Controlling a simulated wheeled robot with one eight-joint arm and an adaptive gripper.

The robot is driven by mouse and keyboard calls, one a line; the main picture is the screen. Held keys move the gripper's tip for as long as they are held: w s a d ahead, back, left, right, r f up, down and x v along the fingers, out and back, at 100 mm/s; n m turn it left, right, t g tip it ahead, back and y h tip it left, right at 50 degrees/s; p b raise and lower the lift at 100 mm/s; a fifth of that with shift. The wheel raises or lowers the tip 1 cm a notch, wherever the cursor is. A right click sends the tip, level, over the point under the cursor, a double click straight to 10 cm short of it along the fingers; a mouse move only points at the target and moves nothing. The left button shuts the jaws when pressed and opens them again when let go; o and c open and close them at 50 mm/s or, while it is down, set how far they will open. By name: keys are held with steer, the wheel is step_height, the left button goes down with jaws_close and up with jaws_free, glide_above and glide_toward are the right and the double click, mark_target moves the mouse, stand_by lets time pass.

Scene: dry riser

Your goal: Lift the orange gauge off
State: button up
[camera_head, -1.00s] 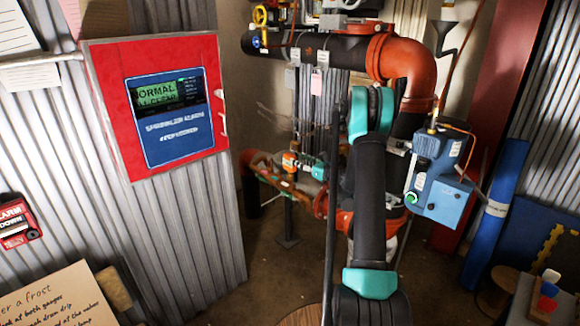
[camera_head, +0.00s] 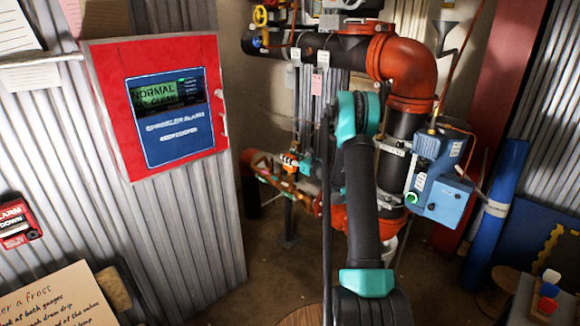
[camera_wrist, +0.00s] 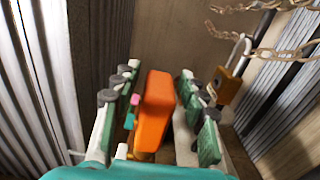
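The orange gauge (camera_wrist: 155,105) is a blocky orange body in the middle of the wrist view, upright between my fingers. A small pink and teal piece shows at its left side. My gripper (camera_wrist: 160,118) is open, with one green-padded finger on each side of the gauge and a visible gap at both sides. In the head view, my gripper (camera_head: 292,163) is small, at the low pipework behind my arm, with orange showing at its fingers. The gauge's lower end is hidden in the wrist view.
A brass padlock (camera_wrist: 230,82) and rusty chain (camera_wrist: 262,52) hang just right of my gripper. A corrugated wall (camera_wrist: 45,70) stands at left. In the head view are a red alarm panel (camera_head: 208,58), an orange pipe elbow (camera_head: 405,70) and a blue box (camera_head: 440,185).

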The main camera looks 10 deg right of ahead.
jaws_close()
step_height(320, 180, up, 20)
steer(key=s, duration=0.9)
steer(key=shift+r, duration=0.3)
stand_by(1.1)
